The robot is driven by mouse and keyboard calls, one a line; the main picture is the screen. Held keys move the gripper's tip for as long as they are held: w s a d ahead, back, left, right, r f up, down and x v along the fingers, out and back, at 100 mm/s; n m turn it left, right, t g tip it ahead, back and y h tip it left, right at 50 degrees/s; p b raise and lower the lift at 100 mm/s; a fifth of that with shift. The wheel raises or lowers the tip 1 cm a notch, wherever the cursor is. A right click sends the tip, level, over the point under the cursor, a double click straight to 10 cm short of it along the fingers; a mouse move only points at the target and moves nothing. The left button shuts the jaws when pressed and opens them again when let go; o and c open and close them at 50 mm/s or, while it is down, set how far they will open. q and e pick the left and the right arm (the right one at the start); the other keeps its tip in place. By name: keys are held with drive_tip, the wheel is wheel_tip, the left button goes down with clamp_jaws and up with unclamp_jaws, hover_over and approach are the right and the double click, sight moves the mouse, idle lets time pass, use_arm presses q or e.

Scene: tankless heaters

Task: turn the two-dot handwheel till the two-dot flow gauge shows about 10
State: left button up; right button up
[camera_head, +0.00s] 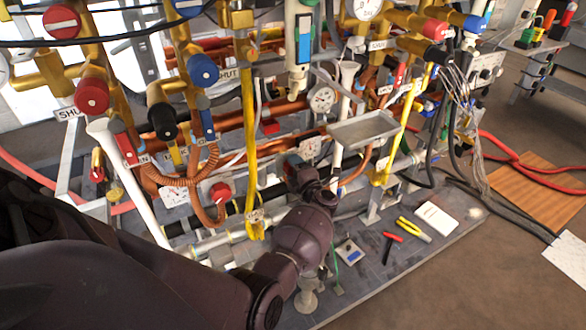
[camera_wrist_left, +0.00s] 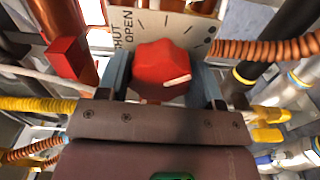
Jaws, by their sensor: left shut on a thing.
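In the left wrist view, a red faceted handwheel (camera_wrist_left: 160,66) with a pale mark on its face sits between the two fingers of my left gripper (camera_wrist_left: 163,82), which is shut on it. A plate (camera_wrist_left: 195,30) behind it reads SHUT and OPEN and carries a row of dark marks. In the head view my left gripper (camera_head: 312,182) reaches in among the pipes, and its own wrist hides the held wheel. White dial gauges show nearby, one upper (camera_head: 322,98) and one lower (camera_head: 311,148). Their needles and any dots are too small to read. My right gripper is out of view.
A yellow strap (camera_head: 249,130) hangs left of my gripper, and a metal tray (camera_head: 363,129) juts out to its right. Another red knob (camera_head: 221,192) is at left. Tools, including yellow-handled pliers (camera_head: 414,229), lie on the base plate.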

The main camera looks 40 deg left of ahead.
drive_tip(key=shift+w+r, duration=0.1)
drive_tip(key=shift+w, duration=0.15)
use_arm(q)
drive_tip(key=o, duration=0.9)
drive_tip(key=shift+o, duration=0.2)
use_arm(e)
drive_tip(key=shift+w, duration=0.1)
use_arm(q)
drive_tip(key=shift+d, duration=0.15)
